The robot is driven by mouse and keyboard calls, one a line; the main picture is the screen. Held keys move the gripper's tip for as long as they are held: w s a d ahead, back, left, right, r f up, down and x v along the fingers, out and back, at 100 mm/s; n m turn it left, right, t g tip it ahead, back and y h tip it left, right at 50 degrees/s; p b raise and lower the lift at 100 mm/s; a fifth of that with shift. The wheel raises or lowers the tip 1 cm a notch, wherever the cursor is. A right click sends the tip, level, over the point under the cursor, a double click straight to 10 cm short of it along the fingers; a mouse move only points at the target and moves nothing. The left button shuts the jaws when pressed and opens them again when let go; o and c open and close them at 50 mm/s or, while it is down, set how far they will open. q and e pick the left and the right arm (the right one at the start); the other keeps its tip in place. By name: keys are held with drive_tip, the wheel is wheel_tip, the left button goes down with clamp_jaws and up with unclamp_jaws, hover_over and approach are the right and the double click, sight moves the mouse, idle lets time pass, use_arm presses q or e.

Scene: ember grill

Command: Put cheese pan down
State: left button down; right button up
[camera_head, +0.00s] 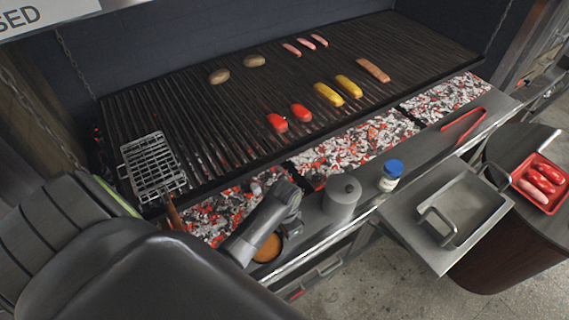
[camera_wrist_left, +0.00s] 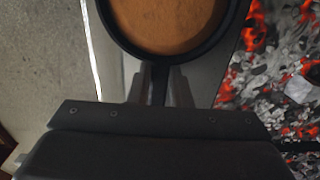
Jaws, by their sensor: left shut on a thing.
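The cheese pan (camera_head: 268,248), a small dark round pan with orange-brown filling, is at the front metal ledge (camera_head: 318,235), partly hidden behind my left arm in the head view. In the left wrist view the cheese pan (camera_wrist_left: 168,22) is level at the top, above the grey ledge. My left gripper (camera_wrist_left: 160,82) is shut on its dark handle. I cannot tell whether the pan touches the ledge. My right gripper is not in view.
A wire basket (camera_head: 152,168) and several foods are on the grill (camera_head: 200,130). A metal tray (camera_head: 470,210) stands right.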

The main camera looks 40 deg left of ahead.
use_arm(q)
drive_tip(key=c, duration=1.3)
unclamp_jaws()
wheel_tip(320, 180, up, 12)
drive_tip(key=shift+r+b, duration=0.15)
drive_tip(key=shift+b, duration=0.3)
drive_tip(key=shift+s, duration=0.1)
